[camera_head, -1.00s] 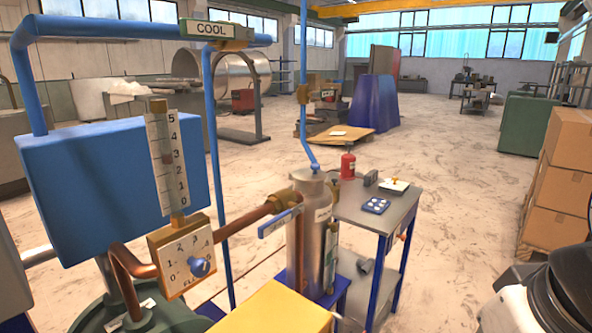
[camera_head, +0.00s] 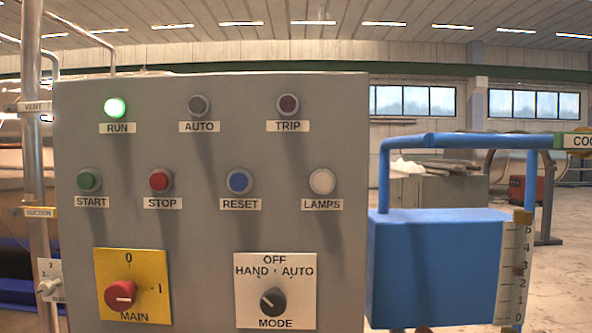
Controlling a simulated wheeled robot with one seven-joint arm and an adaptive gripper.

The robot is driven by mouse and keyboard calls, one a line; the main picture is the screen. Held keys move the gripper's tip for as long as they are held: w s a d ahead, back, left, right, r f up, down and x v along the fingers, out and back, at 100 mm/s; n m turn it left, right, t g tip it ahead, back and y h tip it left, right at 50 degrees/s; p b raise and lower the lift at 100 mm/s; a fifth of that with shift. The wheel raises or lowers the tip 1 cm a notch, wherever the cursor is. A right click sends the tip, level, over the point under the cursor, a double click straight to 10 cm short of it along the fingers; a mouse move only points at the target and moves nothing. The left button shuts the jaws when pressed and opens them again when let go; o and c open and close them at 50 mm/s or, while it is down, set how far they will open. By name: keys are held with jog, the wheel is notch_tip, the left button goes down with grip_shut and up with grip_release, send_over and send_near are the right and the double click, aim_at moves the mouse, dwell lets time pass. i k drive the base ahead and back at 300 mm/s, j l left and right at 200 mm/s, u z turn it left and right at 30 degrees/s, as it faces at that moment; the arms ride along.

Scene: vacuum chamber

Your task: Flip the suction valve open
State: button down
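A small yellow plate marked SUCTION (camera_head: 39,212) sits across a vertical metal pipe (camera_head: 33,150) at the far left, beside the control panel. A small brownish fitting shows at the plate's left end. I cannot tell from this view whether the plate is the valve's lever or only its label, nor whether the valve is open or shut. My gripper is not in view.
A grey control panel (camera_head: 215,130) fills the middle, with a lit green RUN lamp (camera_head: 115,108), buttons, a red MAIN switch (camera_head: 121,295) and a MODE knob (camera_head: 273,300). A VENT tag (camera_head: 35,106) is higher on the pipe. A blue box (camera_head: 435,265) stands right.

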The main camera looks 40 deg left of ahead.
aim_at(42, 212)
jog(key=u, duration=2.8)
